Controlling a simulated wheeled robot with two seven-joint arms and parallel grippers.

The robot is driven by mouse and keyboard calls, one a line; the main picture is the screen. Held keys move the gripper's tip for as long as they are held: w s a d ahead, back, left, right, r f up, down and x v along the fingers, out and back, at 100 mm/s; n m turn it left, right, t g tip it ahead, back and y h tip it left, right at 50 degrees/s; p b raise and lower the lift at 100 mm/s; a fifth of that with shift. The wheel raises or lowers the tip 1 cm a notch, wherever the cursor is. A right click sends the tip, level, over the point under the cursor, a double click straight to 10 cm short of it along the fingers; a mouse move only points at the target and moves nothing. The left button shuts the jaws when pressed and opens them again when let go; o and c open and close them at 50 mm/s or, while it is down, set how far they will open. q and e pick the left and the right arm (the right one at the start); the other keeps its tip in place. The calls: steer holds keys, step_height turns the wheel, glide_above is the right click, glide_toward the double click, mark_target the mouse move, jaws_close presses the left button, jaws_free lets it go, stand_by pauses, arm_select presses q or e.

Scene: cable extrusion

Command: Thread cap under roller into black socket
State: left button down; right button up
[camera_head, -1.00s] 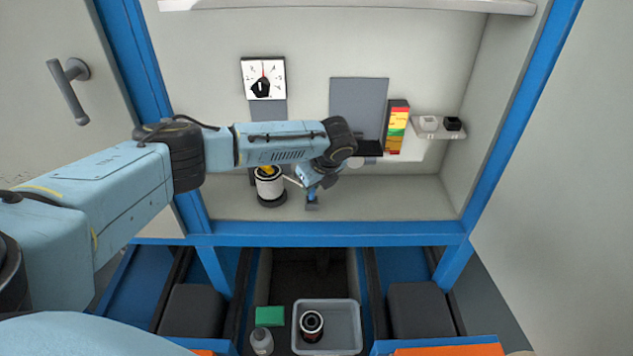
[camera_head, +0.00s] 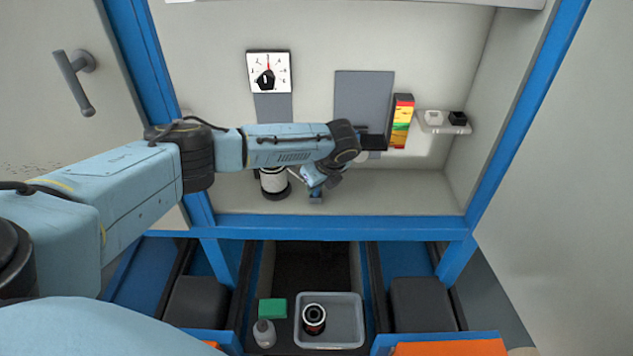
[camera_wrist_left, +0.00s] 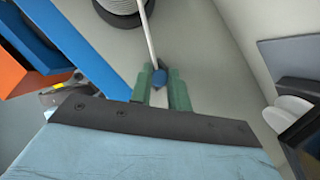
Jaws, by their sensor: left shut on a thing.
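My left gripper (camera_head: 316,196) is low over the cabinet floor, just right of the cable spool (camera_head: 275,184). In the left wrist view its green fingers (camera_wrist_left: 161,88) are shut on a small blue cap (camera_wrist_left: 159,78). A white cable (camera_wrist_left: 150,40) runs from the cap up to the spool (camera_wrist_left: 122,10). White rounded discs (camera_wrist_left: 290,114), possibly the roller, show at the right, apart from the gripper. In the head view the roller is mostly hidden behind my wrist. The black socket (camera_head: 458,118) sits on a small shelf at the right, beside a white one (camera_head: 434,117). My right gripper is not in view.
A dial (camera_head: 268,72) and a grey panel (camera_head: 364,95) are on the back wall. A coloured light stack (camera_head: 402,122) stands left of the socket shelf (camera_head: 443,130). The blue cabinet edge (camera_head: 340,228) runs along the front. The cabinet floor right of the gripper is clear.

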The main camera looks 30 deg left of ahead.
arm_select(q)
steer(key=c, duration=1.3)
jaws_free()
steer(key=shift+o, duration=0.2)
steer(key=p+v, duration=0.2)
steer(key=v, duration=1.1)
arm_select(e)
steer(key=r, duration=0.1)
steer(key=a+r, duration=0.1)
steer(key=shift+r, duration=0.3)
arm_select(q)
steer(key=shift+r, duration=0.15)
steer(key=o, duration=1.1)
steer(key=shift+c, duration=0.2)
